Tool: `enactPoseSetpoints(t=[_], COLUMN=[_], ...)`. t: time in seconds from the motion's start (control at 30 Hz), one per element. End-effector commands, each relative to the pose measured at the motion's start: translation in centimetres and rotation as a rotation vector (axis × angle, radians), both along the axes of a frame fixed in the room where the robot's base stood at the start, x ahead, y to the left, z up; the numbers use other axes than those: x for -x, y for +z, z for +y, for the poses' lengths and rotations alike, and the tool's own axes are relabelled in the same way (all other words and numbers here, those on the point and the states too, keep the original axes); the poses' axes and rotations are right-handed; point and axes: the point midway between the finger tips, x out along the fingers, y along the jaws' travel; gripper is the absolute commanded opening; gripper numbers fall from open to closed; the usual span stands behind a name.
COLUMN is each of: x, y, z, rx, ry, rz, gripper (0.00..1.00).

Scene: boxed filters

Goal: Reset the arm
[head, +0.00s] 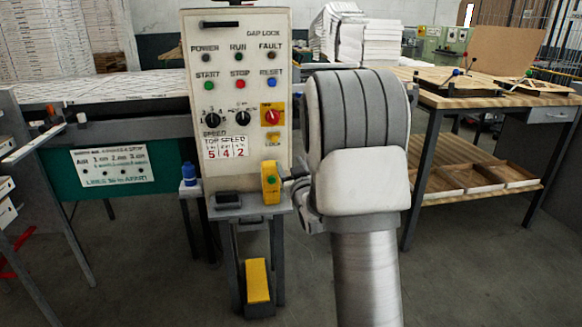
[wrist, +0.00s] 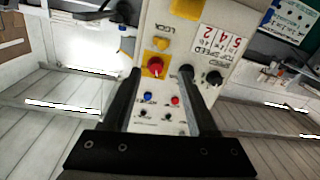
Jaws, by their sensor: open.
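My arm (head: 362,180) stands upright in the right middle of the head view, with its grey-white elbow raised in front of the control box. In the wrist view my gripper (wrist: 161,72) is open, its two black fingers apart with nothing held between them. The fingers point toward the control box (wrist: 150,40), which shows upside down there. The red knob on its yellow plate (wrist: 155,67) appears beside the left fingertip; I cannot tell whether they touch. In the head view the gripper is largely hidden behind my arm.
The control box (head: 237,40) has lights, buttons and dials. A yellow pendant (head: 271,183) and a blue bottle (head: 189,174) are low beside it. A conveyor (head: 110,85) is left; a wooden workbench (head: 440,98) is right. Grey floor (head: 480,270) is free at front right.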

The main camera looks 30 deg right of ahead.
Motion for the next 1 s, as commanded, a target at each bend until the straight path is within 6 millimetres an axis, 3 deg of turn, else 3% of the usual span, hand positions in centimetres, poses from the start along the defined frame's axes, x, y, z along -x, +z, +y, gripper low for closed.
enactPoseSetpoints(t=[0.5,0.67,0.87,1.0], x=[0.0,0.4,3.0,6.2], y=[0.0,1.0,3.4,4.6], z=[0.0,0.8,3.8,6.5], rx=[0.000,-0.012,-0.063,-0.106], ry=[0.000,-0.002,-0.008,-0.006], rz=[0.000,0.033,0.181,0.308], gripper=[0.59,0.59,0.59,0.59])
